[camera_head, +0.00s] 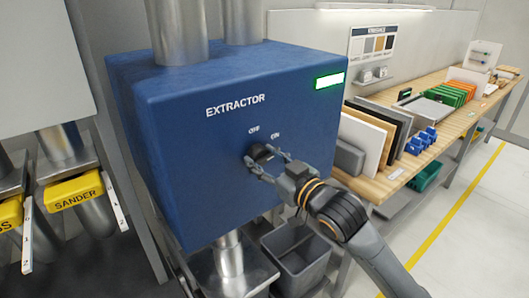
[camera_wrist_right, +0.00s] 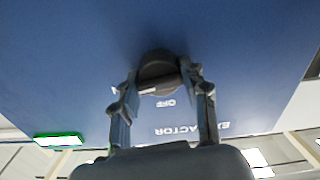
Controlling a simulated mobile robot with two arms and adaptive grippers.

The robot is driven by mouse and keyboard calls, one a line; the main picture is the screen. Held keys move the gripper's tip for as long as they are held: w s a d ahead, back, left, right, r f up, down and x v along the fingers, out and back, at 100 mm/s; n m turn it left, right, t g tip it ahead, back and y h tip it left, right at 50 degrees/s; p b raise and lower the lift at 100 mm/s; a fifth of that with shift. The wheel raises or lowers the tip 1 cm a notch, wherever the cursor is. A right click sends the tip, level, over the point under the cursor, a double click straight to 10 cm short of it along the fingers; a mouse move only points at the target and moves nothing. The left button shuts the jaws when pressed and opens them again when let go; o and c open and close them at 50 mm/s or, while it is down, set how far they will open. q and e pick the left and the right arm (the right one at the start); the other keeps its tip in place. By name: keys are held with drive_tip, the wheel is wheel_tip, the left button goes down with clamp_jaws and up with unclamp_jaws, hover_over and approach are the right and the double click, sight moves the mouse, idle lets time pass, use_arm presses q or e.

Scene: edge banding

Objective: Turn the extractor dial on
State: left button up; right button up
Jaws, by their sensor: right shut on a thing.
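The extractor (camera_head: 200,120) is a large blue box with white lettering on its front. Its dial (camera_head: 261,151) is a small dark round knob just below the OFF and ON labels. My right gripper (camera_head: 267,161) is shut on the dial, with one finger on each side of it. In the right wrist view the dial (camera_wrist_right: 158,72) sits between the two fingertips, and the picture is upside down. I cannot tell for sure which label the dial points to. A green indicator (camera_head: 330,80) is lit at the box's upper right. My left gripper is not in view.
A wooden bench (camera_head: 375,188) with panels and blue parts runs along the right. Yellow SANDER gate (camera_head: 75,191) and ducts are at the left. The floor at the right is clear.

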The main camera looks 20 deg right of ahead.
drive_tip(key=shift+r+m+p, duration=0.1)
drive_tip(key=shift+m+p, duration=0.4)
drive_tip(key=shift+m, duration=0.4)
drive_tip(key=o, duration=1.2)
drive_tip(key=shift+w, duration=0.1)
drive_tip(key=shift+c, duration=0.2)
drive_tip(key=shift+s, duration=0.25)
drive_tip(key=v, duration=1.1)
drive_tip(key=shift+s+d, duration=0.15)
drive_tip(key=shift+s, duration=0.1)
